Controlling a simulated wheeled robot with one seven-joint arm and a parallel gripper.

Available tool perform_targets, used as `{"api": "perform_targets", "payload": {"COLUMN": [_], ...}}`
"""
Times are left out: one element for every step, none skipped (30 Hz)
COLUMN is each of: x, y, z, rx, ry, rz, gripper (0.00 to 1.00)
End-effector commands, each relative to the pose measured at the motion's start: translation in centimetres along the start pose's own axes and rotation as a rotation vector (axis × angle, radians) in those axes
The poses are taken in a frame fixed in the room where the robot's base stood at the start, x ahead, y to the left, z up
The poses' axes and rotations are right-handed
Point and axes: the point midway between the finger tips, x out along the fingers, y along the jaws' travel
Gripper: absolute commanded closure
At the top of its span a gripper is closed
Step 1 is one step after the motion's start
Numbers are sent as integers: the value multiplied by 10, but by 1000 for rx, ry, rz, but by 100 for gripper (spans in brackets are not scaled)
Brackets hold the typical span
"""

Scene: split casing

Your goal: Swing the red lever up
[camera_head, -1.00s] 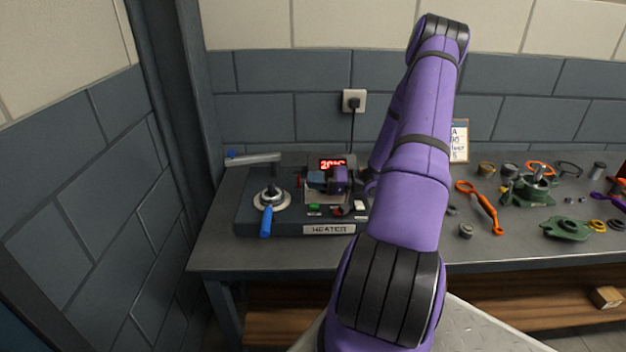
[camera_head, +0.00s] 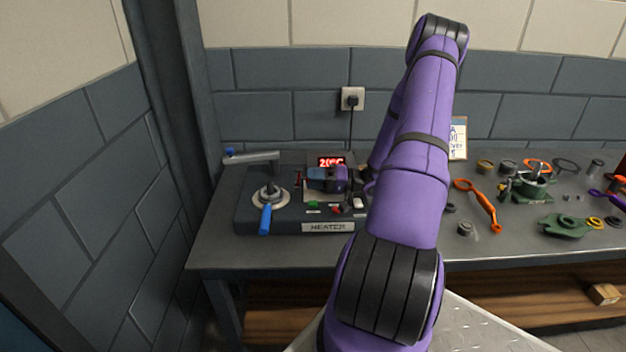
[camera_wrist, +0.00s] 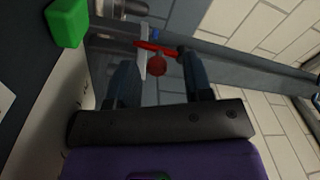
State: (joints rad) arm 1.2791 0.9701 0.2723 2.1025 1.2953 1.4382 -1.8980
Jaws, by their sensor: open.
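The red lever (camera_wrist: 157,64) shows in the wrist view as a thin red bar with a round red knob. The knob lies between my two open fingers, near their tips, with no clear contact on either side. In the head view a small red part (camera_head: 298,179), which looks like this lever, stands on the left side of the heater's plate. My gripper (camera_wrist: 160,74) is open. In the head view my gripper (camera_head: 312,178) is low over the heater (camera_head: 270,228), just right of that red part, and hides part of the plate.
A green button (camera_wrist: 67,22) is close by in the wrist view. The heater also carries a blue-handled lever (camera_head: 265,219), a white switch (camera_head: 358,202) and a lit display (camera_head: 331,162) reading 20°C. An orange wrench (camera_head: 478,203) and several green parts lie to the right.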

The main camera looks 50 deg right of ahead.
Motion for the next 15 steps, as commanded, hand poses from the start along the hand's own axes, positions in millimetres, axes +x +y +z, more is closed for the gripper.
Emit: {"api": "perform_targets", "payload": {"x": [-5,-9,-14,-19,-24,-30,-35,-40,-46,-50,-54,-59,-62,-65,-67], "y": [0,0,0,0,0,0,1,1,1,0,1,1,1,1,1], "z": [0,0,0,0,0,0,0,0,0,0,0,0,0,0,0], "rx": [0,0,0,0,0,0,0,0,0,0,0,0,0,0,0], "ry": [2,2,4,4,3,3,4,3,2,3,3,2,2,1,1], "rz": [2,2,3,2,2,2,3,3,2,2,2,2,2,2,2], "gripper": [53,53,53,53,53,53,53,53,53,53,53,53,53,53,53]}}
